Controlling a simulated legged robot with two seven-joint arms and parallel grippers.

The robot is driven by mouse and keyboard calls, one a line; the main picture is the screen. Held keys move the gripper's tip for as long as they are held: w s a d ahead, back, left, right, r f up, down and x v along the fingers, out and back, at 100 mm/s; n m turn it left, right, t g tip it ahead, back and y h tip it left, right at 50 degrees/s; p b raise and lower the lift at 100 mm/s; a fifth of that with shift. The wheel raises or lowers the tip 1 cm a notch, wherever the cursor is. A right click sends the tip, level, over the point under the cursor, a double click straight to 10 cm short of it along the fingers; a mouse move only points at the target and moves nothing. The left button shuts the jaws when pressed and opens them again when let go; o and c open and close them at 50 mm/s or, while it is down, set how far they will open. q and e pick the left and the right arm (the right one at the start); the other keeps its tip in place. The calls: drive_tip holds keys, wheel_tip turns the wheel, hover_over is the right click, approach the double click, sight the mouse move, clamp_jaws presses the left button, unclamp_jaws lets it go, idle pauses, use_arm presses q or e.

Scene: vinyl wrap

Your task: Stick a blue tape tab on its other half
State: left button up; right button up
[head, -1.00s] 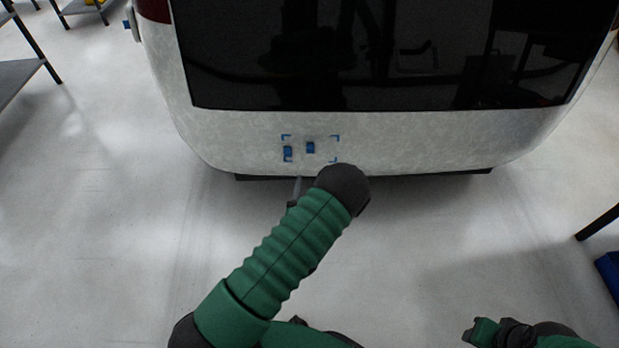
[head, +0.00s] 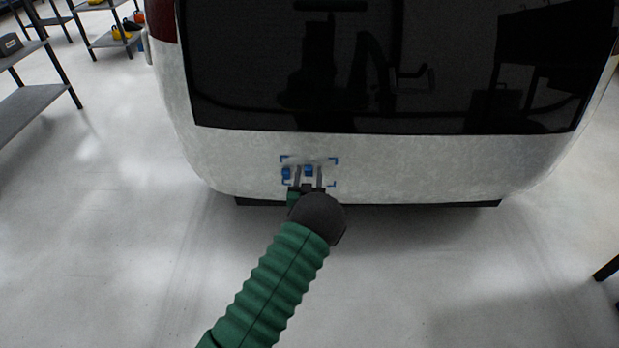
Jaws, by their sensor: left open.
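Two small blue tape tabs sit on the white rear panel of the vehicle (head: 420,168) in the head view. The left tab (head: 286,173) is at the left edge of an area marked by blue corner brackets (head: 332,160). The other tab (head: 308,170) is a little to its right, inside the brackets. My left gripper (head: 309,175) is open, with its two fingers on either side of the right tab. I cannot tell whether the fingers touch the tab or the panel. My right gripper is out of the picture.
A dark rear window (head: 390,70) lies above the panel, and a dark lower edge (head: 430,204) runs beneath it. Metal shelves (head: 35,98) stand at the left. A dark table leg (head: 607,268) shows at the right.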

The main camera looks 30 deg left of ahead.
use_arm(q)
drive_tip(key=shift+a+f, duration=0.1)
drive_tip(key=shift+a, duration=0.25)
drive_tip(key=shift+d, duration=0.25)
drive_tip(key=c, duration=0.6)
drive_tip(key=shift+c, duration=1.3)
clamp_jaws()
drive_tip(key=shift+o, duration=0.5)
unclamp_jaws()
drive_tip(key=shift+a, duration=0.1)
clamp_jaws()
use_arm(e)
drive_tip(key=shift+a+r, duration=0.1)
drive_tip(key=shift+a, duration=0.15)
use_arm(q)
drive_tip(key=shift+s+d+p, duration=0.35)
drive_tip(key=shift+s+p, duration=0.05)
drive_tip(key=shift+s, duration=0.2)
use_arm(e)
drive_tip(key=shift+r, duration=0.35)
